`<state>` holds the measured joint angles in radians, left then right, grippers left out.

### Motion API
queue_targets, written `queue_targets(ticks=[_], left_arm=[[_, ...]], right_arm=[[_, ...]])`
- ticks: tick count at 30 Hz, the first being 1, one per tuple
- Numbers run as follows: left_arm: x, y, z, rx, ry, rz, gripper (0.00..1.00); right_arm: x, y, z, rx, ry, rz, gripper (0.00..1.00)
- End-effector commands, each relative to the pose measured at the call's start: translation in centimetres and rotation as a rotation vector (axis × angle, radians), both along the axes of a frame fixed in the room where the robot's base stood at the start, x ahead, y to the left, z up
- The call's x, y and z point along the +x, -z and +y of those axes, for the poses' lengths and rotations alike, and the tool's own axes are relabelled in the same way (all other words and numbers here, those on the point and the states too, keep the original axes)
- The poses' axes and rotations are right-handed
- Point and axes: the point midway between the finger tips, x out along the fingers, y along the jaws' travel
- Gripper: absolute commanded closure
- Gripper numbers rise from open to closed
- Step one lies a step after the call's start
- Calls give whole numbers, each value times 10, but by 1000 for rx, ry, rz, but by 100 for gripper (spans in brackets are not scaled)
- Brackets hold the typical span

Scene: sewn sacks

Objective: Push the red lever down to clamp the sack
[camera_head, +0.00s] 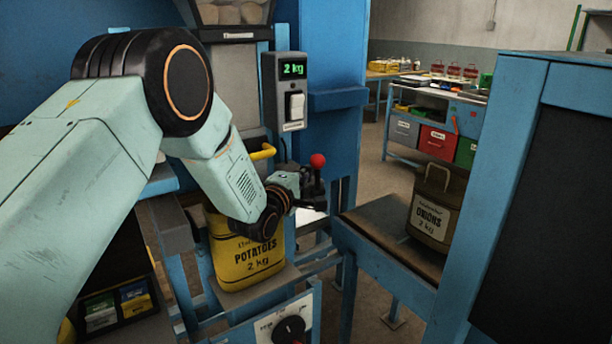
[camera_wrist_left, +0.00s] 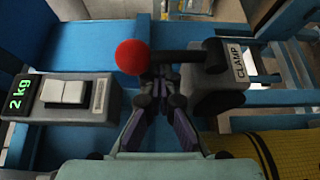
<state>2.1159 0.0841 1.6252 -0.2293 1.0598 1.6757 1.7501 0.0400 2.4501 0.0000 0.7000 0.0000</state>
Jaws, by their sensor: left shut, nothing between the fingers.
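The red lever knob (camera_head: 317,160) sits at the top of a dark rod, above and to the right of the yellow potato sack (camera_head: 250,262). In the left wrist view the knob (camera_wrist_left: 131,56) ends a dark rod that runs to a block with a CLAMP label (camera_wrist_left: 237,62). My left gripper (camera_head: 306,186) is shut and empty, close by the lever. Its fingertips (camera_wrist_left: 160,78) appear at the rod, just right of the knob; I cannot tell whether they touch. The sack stands upright on a small platform, its top partly hidden by my left arm. My right gripper is not in view.
A scale box (camera_head: 284,92) reads 2 kg above the lever. A brown onion sack (camera_head: 436,208) stands on a bench at the right, beside a blue frame (camera_head: 505,165). A dial panel (camera_head: 289,326) is below the potato sack. Shelves with bins (camera_head: 437,142) stand behind.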

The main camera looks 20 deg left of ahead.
Motion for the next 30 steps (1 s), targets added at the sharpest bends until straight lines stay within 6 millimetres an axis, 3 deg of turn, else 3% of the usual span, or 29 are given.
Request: queue_targets(ticks=[17,30], left_arm=[[-7,2,-10,163,2,-127,100],[-20,9,-27,474,2,-371,100]], right_arm=[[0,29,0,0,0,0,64],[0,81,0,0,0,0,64]])
